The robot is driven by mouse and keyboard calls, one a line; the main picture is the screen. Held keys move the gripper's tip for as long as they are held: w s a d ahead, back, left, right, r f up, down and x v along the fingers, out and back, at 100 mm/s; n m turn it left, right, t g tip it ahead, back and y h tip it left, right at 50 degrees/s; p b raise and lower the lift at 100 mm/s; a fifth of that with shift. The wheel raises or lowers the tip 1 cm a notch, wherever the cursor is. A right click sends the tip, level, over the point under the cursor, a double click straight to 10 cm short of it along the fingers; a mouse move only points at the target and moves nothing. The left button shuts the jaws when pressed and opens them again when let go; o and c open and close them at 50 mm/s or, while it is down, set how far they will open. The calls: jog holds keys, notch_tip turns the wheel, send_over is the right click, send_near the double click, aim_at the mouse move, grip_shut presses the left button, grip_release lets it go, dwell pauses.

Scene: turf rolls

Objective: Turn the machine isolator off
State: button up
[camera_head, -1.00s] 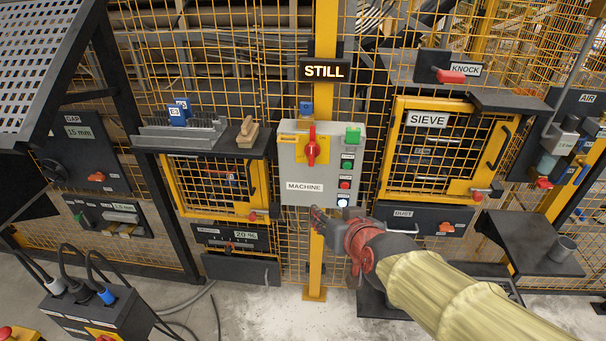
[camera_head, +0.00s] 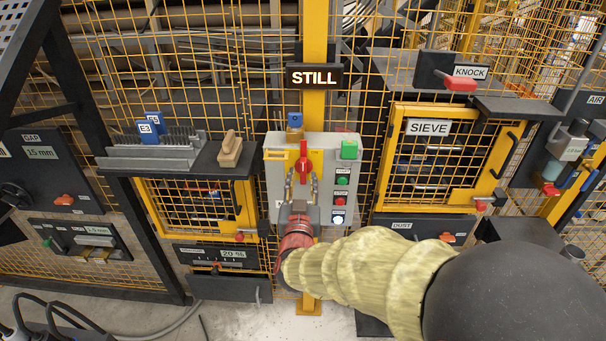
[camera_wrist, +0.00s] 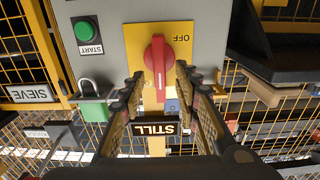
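The machine isolator is a red rotary handle (camera_head: 303,163) on a yellow plate (camera_head: 316,160), on the grey machine panel (camera_head: 273,165). In the wrist view, which is upside down, the red handle (camera_wrist: 157,62) stands vertical on the plate. The word OFF is printed on the plate to its right in that view. My gripper (camera_head: 302,178) is in front of the panel, just below the handle. In the wrist view its fingers (camera_wrist: 157,85) are apart, one on each side of the handle's end. I cannot tell whether they touch it.
A green padlock (camera_head: 349,149) is at the panel's upper right, above a column of push buttons (camera_head: 341,181). A STILL sign (camera_head: 314,77) hangs above. A shelf (camera_head: 180,165) with a wooden block (camera_head: 230,150) is left; the sieve door (camera_head: 440,155) is right.

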aim_at(303, 171)
jog(key=shift+w+b, duration=0.35)
jog(key=shift+w, duration=1.6)
jog(key=shift+c, duration=0.2)
jog(key=shift+d, duration=0.1)
jog(key=c, duration=0.8)
